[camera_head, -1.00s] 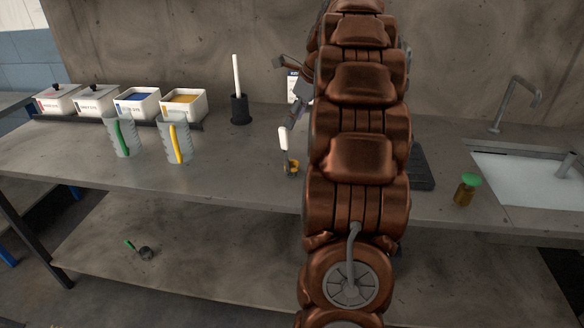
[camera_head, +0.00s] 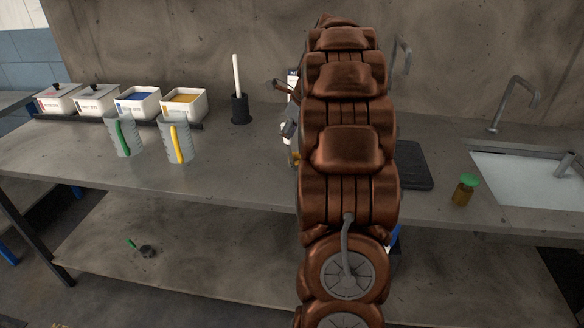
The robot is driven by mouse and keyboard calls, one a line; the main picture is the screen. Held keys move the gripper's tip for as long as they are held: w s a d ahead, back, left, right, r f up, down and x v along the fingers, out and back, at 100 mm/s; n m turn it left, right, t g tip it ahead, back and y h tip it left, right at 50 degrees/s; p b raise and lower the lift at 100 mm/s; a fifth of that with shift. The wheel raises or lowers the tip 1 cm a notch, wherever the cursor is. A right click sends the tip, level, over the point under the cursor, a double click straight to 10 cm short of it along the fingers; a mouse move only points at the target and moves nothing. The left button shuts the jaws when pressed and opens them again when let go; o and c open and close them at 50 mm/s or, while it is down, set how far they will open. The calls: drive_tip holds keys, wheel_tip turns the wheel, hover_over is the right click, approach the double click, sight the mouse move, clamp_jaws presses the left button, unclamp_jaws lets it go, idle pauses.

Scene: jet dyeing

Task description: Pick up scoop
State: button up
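A scoop (camera_head: 295,158) with a white handle and a yellow end is on the grey worktop, just left of my arm. Only slivers of it show; my arm and gripper cover most of it. My gripper (camera_head: 289,131) shows only as a small grey part at the arm's left edge, at the scoop's handle. Its fingertips are hidden, so I cannot tell whether it is open or touching the scoop. A second scoop (camera_head: 147,251), dark with a green handle, lies on the lower shelf at the left.
Two clear jugs, green-handled (camera_head: 126,137) and yellow-handled (camera_head: 177,141), stand left of the scoop. Several white dye bins (camera_head: 184,104) and a black holder (camera_head: 240,108) stand behind. A dark tray (camera_head: 415,165), green-capped jar (camera_head: 464,190) and sink (camera_head: 520,178) are at right.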

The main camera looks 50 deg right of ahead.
clamp_jaws()
drive_tip(key=shift+f, duration=0.1)
idle(0.5)
